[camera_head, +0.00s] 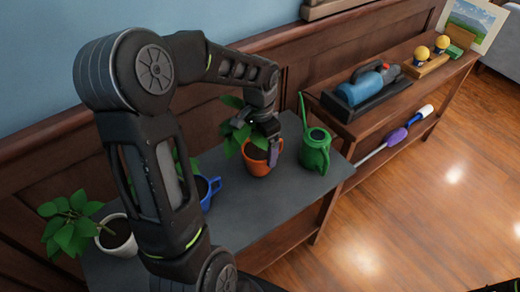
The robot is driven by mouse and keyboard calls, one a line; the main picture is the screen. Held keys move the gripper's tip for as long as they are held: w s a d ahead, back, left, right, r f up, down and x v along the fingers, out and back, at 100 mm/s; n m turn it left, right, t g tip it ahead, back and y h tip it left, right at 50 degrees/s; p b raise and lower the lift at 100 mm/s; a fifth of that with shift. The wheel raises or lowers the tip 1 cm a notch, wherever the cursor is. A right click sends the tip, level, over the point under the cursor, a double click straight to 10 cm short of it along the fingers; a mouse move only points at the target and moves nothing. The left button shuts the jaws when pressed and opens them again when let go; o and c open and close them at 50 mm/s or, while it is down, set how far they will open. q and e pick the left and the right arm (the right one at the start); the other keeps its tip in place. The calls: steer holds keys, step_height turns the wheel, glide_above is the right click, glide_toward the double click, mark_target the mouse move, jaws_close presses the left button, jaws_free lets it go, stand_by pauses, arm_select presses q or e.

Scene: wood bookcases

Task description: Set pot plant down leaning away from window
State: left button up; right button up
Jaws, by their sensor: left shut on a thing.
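My left gripper (268,140) is shut on the rim of an orange pot (257,164) holding a leafy green plant (236,127). The pot is at the grey shelf top (265,211), toward its right end. The leaves spread to the left of the pot and above it, partly behind the gripper. I cannot tell whether the pot's base touches the surface. A white pot (118,238) with a plant (70,222) leaning left stands at the left end. A blue mug-like pot (209,190) is between them, mostly hidden by my arm. No window is clearly in view.
A green watering can (314,150) stands close right of the orange pot. Farther right, a wooden shelf (403,92) bears a blue bottle-like object (360,88) in a dark tray, yellow-topped items (421,54) and a picture (467,24). A purple-and-white duster (396,137) lies below.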

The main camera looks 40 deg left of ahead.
mark_target(260, 150)
arm_select(q)
steer(key=shift+f, duration=0.55)
steer(key=shift+f, duration=0.2)
steer(key=o, duration=1.8)
steer(key=shift+o, duration=0.2)
steer(key=shift+r, duration=0.1)
steer(key=shift+r, duration=0.2)
step_height(260, 150, up, 12)
steer(key=p, duration=0.1)
steer(key=shift+f, duration=0.15)
